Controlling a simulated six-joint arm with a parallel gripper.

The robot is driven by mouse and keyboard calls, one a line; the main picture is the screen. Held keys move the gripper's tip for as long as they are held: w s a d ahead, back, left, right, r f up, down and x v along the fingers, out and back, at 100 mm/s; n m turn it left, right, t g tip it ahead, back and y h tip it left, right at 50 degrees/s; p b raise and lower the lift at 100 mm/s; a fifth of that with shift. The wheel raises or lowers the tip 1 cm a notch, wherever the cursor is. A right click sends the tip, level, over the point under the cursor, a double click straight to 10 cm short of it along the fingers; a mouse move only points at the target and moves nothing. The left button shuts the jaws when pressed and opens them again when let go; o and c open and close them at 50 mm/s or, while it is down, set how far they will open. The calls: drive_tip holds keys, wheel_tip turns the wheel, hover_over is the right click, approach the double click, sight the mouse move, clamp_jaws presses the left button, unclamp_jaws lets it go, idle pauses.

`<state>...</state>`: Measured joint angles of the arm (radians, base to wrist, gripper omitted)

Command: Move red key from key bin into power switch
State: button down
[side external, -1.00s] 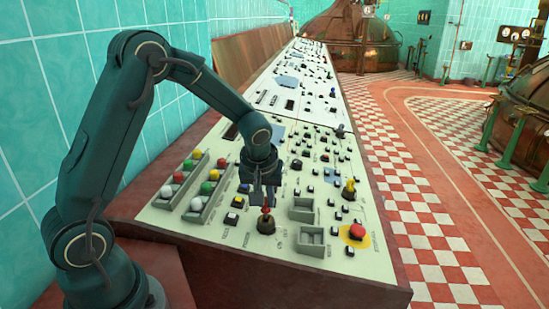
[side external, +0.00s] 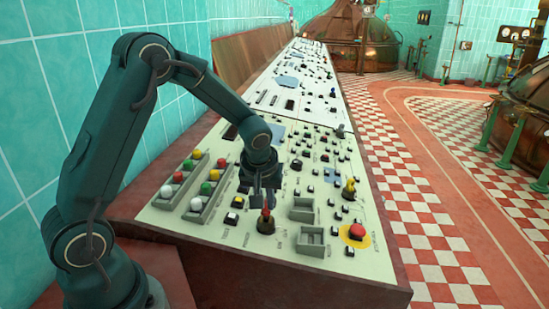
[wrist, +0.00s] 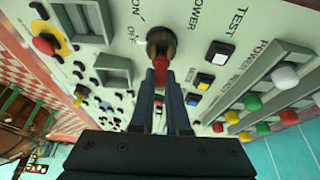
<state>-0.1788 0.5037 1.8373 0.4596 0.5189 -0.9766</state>
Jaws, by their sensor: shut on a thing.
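My gripper (side external: 265,205) is shut on the red key (side external: 266,214) and points down over the panel. In the wrist view the gripper's fingertips (wrist: 160,76) hold the red key (wrist: 160,66) from both sides. The key is at the dark round power switch (side external: 265,227), beside the "POWER" and "ON" lettering. The power switch (wrist: 160,42) also shows in the wrist view, with the key over its near part. I cannot tell how deep the key sits. Two grey bins, the upper (side external: 302,215) and the lower (side external: 311,252), lie to the right; neither shows a key.
A yellow key (side external: 349,187) stands in another switch at the right. A red emergency button (side external: 357,231) sits on a yellow disc. Two grey racks of coloured knobs (side external: 203,190) stand on the left. A square button (side external: 231,218) is close by the switch.

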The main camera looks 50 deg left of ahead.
drive_tip(key=shift+f, duration=0.85)
idle(0.3)
drive_tip(key=c, duration=0.8)
unclamp_jaws()
drive_tip(key=shift+v, duration=4)
